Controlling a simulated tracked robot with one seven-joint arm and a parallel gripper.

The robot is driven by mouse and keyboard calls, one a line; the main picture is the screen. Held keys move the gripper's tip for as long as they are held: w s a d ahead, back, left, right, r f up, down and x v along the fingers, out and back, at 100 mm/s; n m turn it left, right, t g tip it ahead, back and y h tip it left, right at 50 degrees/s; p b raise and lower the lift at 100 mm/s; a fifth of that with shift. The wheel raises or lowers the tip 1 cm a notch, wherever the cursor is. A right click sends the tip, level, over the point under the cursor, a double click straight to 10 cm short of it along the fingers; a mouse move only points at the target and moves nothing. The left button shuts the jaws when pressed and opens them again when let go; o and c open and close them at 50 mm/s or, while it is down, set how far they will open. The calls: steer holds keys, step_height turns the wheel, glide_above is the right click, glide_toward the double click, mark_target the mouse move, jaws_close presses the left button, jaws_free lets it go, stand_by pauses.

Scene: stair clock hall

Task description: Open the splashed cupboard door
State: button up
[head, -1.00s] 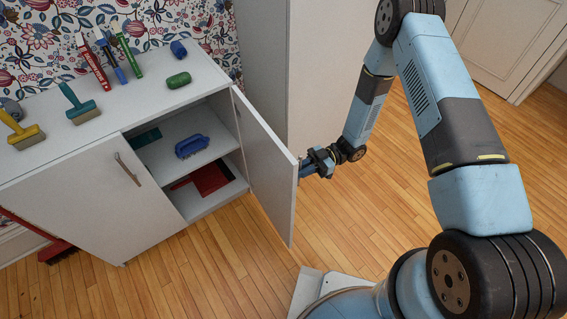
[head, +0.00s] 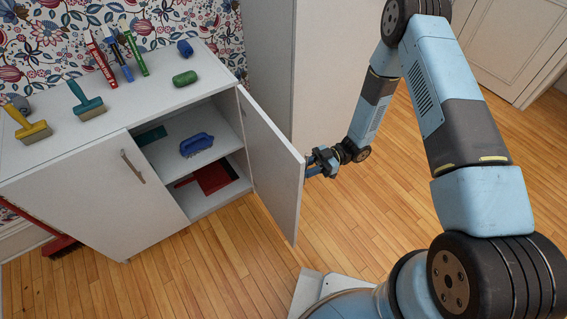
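The white cupboard (head: 110,128) stands at the left. Its right door (head: 273,168) is swung wide open, and its inner face shows plain white. Its outer face is hidden, so I cannot see splashes or a handle there. The left door (head: 100,195) is shut, has a bar handle (head: 132,167) and shows no clear splashes. My gripper (head: 315,166) is at the free edge of the open door, on its outer side. The door hides part of the fingers, so I cannot tell whether they grip anything.
A blue brush (head: 196,145) and a red dustpan (head: 217,177) lie inside the cupboard. Brushes, markers and a green roll (head: 185,79) are on top. A tall white cabinet (head: 335,70) stands behind the open door. Wooden floor (head: 385,225) is clear at the right.

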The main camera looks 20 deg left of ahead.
steer(key=v, duration=1.4)
steer(key=shift+a, duration=0.1)
